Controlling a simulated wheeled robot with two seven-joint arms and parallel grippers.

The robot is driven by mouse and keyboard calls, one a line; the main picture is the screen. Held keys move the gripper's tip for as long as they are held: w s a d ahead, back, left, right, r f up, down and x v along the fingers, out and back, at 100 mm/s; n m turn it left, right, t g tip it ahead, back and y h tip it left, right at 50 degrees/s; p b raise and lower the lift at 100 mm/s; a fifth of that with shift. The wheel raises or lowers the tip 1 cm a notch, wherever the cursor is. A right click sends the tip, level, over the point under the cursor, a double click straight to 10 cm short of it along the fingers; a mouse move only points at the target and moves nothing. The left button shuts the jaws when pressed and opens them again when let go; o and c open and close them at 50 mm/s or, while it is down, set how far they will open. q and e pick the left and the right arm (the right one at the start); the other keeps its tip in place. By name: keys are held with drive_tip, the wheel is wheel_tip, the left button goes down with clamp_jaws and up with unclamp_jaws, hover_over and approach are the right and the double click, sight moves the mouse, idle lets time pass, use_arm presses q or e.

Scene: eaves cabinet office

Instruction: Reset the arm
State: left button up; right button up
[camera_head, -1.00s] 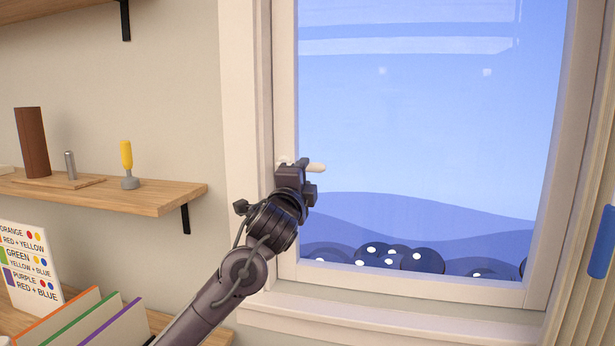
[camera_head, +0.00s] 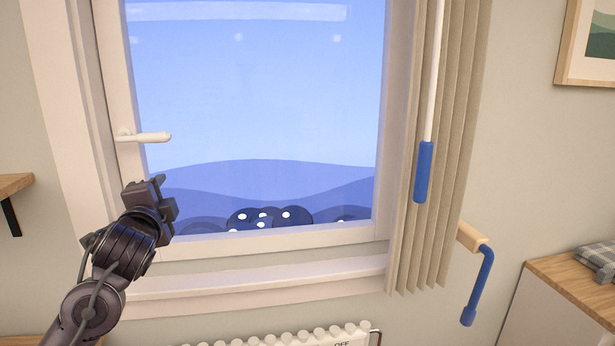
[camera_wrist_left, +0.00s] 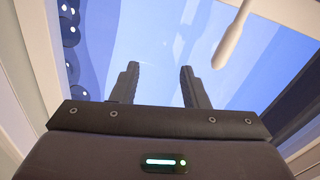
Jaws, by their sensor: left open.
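My left gripper (camera_head: 156,186) is in front of the lower left part of the window frame, below and a little right of the white window handle (camera_head: 150,137). Its two dark fingers (camera_wrist_left: 158,84) stand apart and empty in the left wrist view. The white handle also shows in the left wrist view (camera_wrist_left: 231,38), to the right of the fingers and apart from them. In the head view the handle lies level, pointing right. My right gripper is in neither view.
A beige curtain (camera_head: 446,150) hangs right of the window, with a blue-gripped white rod (camera_head: 424,172) before it. A blue crank (camera_head: 484,275) sticks out from the wall. A radiator (camera_head: 300,338) is below the sill (camera_head: 270,284). A wooden shelf end (camera_head: 14,184) is at the left.

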use_arm(q)
drive_tip(key=s+d+f+n+g+h, duration=0.1)
drive_tip(key=s+d+f+n+g, duration=0.15)
drive_tip(key=f, duration=0.55)
drive_tip(key=s+d+f+n+g+h, duration=0.1)
drive_tip(key=s+d+f+g, duration=0.2)
drive_tip(key=f, duration=0.5)
drive_tip(key=s+d+f+n+g, duration=0.1)
drive_tip(key=s+d+f, duration=0.1)
drive_tip(key=s+f, duration=0.45)
drive_tip(key=s+d+f+n+g+h, duration=0.15)
drive_tip(key=s+f+n+g, duration=0.25)
drive_tip(key=s+f, duration=0.5)
drive_tip(key=s+d+f+n+g+h, duration=0.1)
drive_tip(key=s+d+f+n+g, duration=0.4)
drive_tip(key=s, duration=0.7)
wheel_tip(320, 180, down, 31)
drive_tip(key=s+a+m, duration=0.2)
drive_tip(key=s+a+f, duration=0.2)
drive_tip(key=s+f, duration=0.7)
drive_tip(key=s+a+f+g, duration=0.1)
drive_tip(key=s+f, duration=0.8)
drive_tip(key=s, duration=0.1)
drive_tip(key=shift+s+a+y, duration=0.15)
drive_tip(key=shift+a+y, duration=0.2)
drive_tip(key=shift+a, duration=0.05)
